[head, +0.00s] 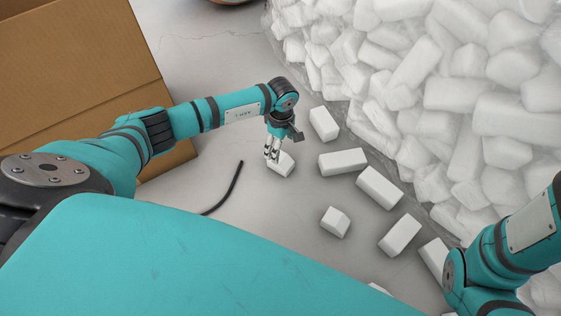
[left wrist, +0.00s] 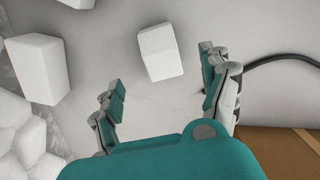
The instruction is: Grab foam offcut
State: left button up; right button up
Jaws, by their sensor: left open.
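A small white foam offcut (head: 284,168) lies on the grey floor just under my left gripper (head: 272,153). In the left wrist view, this block (left wrist: 161,52) shows beyond and between the spread fingers of my left gripper (left wrist: 161,80), with gaps on both sides. The left gripper is open and empty. In the head view its fingers overlap one edge of the block, and I cannot tell if they touch it. My right arm enters at the lower right, but its gripper is out of view.
Several other white foam blocks (head: 343,161) lie scattered to the right. A big clear bag of foam pieces (head: 420,90) fills the upper right. A cardboard box (head: 75,60) stands at the left. A black cable or hose (head: 232,185) lies on the floor near the block.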

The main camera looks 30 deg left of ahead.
aim_at(281, 162)
pick_arm(q)
notch_tip(281, 162, down, 3)
jog(key=shift+r+b, duration=0.1)
jog(key=shift+b, duration=0.45)
notch_tip(281, 162, down, 5)
jog(key=b, duration=0.5)
jog(key=shift+s+a, duration=0.1)
jog(key=c, duration=0.9)
